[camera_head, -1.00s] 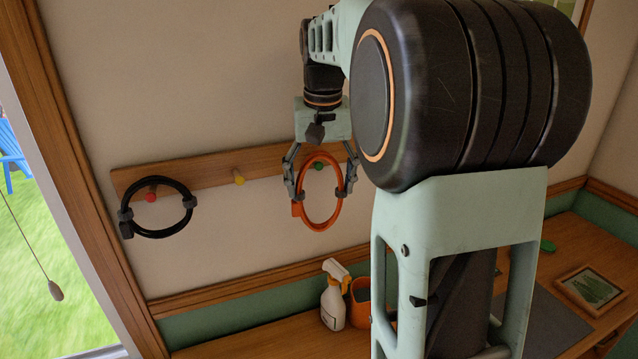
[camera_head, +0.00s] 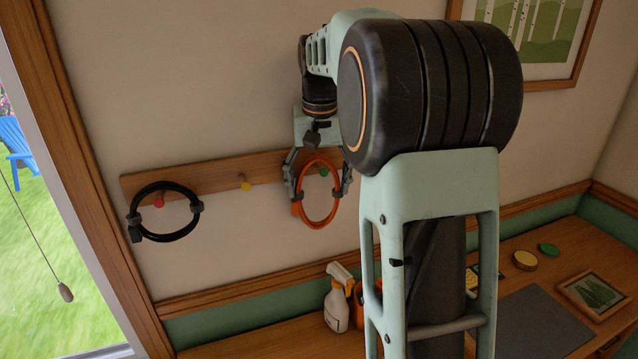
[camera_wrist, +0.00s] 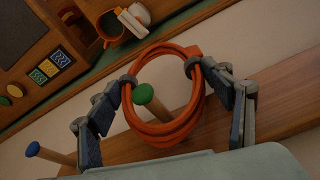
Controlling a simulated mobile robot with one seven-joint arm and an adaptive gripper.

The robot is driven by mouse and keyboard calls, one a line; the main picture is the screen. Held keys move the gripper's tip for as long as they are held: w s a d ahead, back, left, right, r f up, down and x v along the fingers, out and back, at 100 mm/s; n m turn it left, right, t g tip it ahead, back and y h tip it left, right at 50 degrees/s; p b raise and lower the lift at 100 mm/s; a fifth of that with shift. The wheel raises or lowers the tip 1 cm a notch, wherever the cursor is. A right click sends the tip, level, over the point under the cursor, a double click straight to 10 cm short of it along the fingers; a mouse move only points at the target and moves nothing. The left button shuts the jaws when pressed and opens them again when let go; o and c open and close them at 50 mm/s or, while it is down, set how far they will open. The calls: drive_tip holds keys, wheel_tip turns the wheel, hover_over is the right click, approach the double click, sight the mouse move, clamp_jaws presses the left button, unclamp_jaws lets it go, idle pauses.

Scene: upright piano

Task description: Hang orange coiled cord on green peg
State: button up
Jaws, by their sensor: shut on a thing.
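The orange coiled cord (camera_head: 306,217) hangs as an upright loop from my gripper (camera_head: 319,191), whose two fingers grip it at opposite sides. The cord also shows in the wrist view (camera_wrist: 200,105), between the fingers of my gripper (camera_wrist: 160,75). The green peg (camera_head: 324,171) appears inside the upper right part of the loop in the head view. In the wrist view the green peg (camera_wrist: 143,94) shows its cap uncovered near the loop's left inner edge, its stem running across the opening. I cannot tell for sure how far the peg passes through the loop.
The wooden rack (camera_head: 212,178) has a yellow peg (camera_head: 245,183) and a red peg (camera_head: 159,200) bearing a black coiled cord (camera_head: 165,238). A blue-topped peg (camera_wrist: 33,149) shows in the wrist view. A spray bottle (camera_head: 337,306) stands on the wooden surface below.

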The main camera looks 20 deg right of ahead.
idle(0.4)
drive_tip(key=o, duration=1.4)
